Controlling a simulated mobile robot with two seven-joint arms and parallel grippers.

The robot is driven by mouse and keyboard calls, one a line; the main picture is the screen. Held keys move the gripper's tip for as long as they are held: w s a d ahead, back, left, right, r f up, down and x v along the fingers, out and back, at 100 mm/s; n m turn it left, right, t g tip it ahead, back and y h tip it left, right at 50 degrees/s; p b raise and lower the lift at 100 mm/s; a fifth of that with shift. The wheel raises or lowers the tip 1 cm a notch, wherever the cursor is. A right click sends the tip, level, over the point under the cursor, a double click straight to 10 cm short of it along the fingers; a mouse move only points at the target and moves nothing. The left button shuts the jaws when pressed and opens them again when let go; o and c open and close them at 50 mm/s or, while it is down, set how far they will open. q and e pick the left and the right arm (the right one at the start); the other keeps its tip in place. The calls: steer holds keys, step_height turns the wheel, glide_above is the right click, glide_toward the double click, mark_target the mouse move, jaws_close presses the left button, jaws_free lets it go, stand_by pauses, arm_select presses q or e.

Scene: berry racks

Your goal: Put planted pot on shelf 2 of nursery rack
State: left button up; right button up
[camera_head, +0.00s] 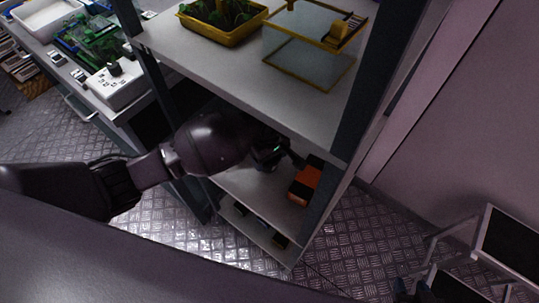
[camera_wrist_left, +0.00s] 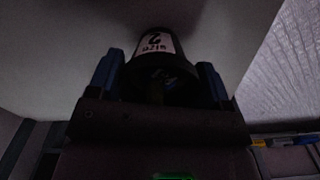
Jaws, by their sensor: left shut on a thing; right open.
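The nursery rack (camera_head: 160,105) stands in the middle of the head view with several shelves. My left arm reaches into the gap below the top visible shelf. My left gripper (camera_head: 270,155) is over the light shelf below it (camera_head: 250,190). In the left wrist view, my left gripper (camera_wrist_left: 160,85) is shut on a dark pot (camera_wrist_left: 157,65) with a white label that bears a "2". The pot is in front of a pale surface; I cannot tell whether it touches it. Its plant is hard to make out.
An orange box (camera_head: 306,180) sits close to the right of my left gripper. A yellow tray of plants (camera_head: 222,40) and a yellow-framed clear box (camera_head: 308,55) stand on the shelf above. A lower shelf (camera_head: 250,222) holds small items. A bench (camera_head: 125,100) is left.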

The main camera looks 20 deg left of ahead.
arm_select(q)
steer(key=shift+f, duration=0.15)
steer(key=o, duration=0.9)
steer(key=shift+o, duration=0.2)
steer(key=shift+r, duration=0.5)
step_height(320, 180, up, 6)
steer(key=shift+p, duration=0.85)
steer(key=shift+r, duration=0.45)
